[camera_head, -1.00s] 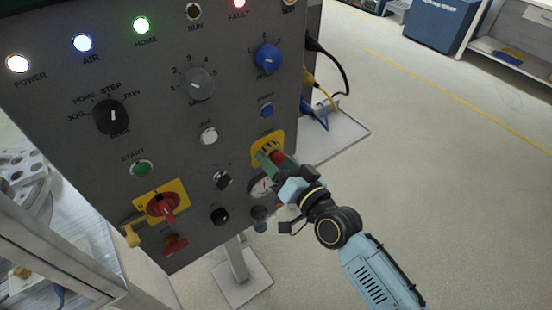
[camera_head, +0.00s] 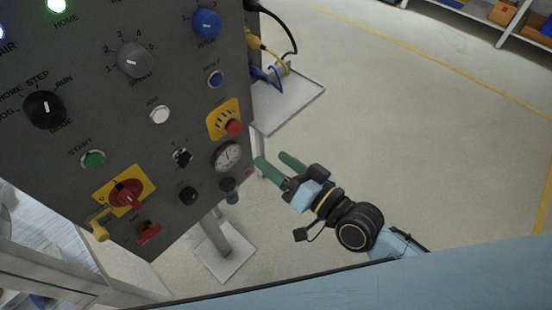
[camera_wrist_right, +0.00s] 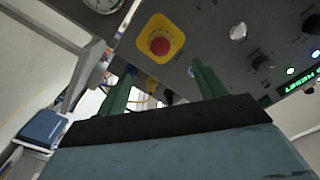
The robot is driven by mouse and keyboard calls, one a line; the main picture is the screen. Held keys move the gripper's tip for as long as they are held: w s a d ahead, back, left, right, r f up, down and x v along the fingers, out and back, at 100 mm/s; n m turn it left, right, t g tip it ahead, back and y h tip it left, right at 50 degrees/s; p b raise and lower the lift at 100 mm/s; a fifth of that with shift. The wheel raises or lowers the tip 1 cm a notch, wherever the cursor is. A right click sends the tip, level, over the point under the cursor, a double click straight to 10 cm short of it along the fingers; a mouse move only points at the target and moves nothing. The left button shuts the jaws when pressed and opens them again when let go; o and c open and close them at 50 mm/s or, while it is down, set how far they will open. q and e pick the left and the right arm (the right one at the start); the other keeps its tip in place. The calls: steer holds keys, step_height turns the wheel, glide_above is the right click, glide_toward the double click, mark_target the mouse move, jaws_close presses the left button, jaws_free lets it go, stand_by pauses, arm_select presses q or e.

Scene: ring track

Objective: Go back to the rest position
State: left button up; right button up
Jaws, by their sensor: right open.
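My right gripper (camera_head: 273,166) is open and empty, with two green fingers held apart, to the right of the control panel's lower edge. It also shows in the right wrist view (camera_wrist_right: 160,92). The grey control panel (camera_head: 100,75) stands upright at the left. Its red emergency stop button (camera_head: 234,127) on a yellow plate is up and to the left of the gripper, apart from the fingers. The red button also shows in the right wrist view (camera_wrist_right: 160,45). My left gripper is not in view.
A red rotary switch (camera_head: 127,193) with a yellow padlock (camera_head: 99,230), a gauge (camera_head: 228,156) and several knobs sit on the panel. A metal stand foot (camera_head: 225,252) is below. A grey plate (camera_head: 290,103) with cables is behind. The floor at the right is clear.

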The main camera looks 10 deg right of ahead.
steer(key=s+d+f+g+h, duration=0.2)
steer(key=d+f+h, duration=0.15)
steer(key=f, duration=0.75)
steer(key=s+d+f+n+g+h, duration=0.1)
steer(key=s+d+f+g+h, duration=0.2)
steer(key=f, duration=0.8)
steer(key=s+d+f+g+h, duration=0.15)
steer(key=d+f, duration=0.35)
steer(key=f, duration=0.6)
steer(key=s+d+f+g+h, duration=0.1)
steer(key=s+d+f+g, duration=0.1)
steer(key=s+f, duration=0.3)
steer(key=s+d+f+n+g, duration=0.1)
steer(key=s+f, duration=0.4)
steer(key=s, duration=0.8)
steer(key=s+d+f+g+h, duration=0.1)
steer(key=s+f+g, duration=0.3)
steer(key=s, duration=0.5)
steer(key=shift+s+d+f+n+h, duration=0.15)
steer(key=shift+d+f+n+h, duration=0.2)
steer(key=shift+d+f, duration=0.45)
steer(key=shift+d+r, duration=0.1)
steer(key=shift+r, duration=0.05)
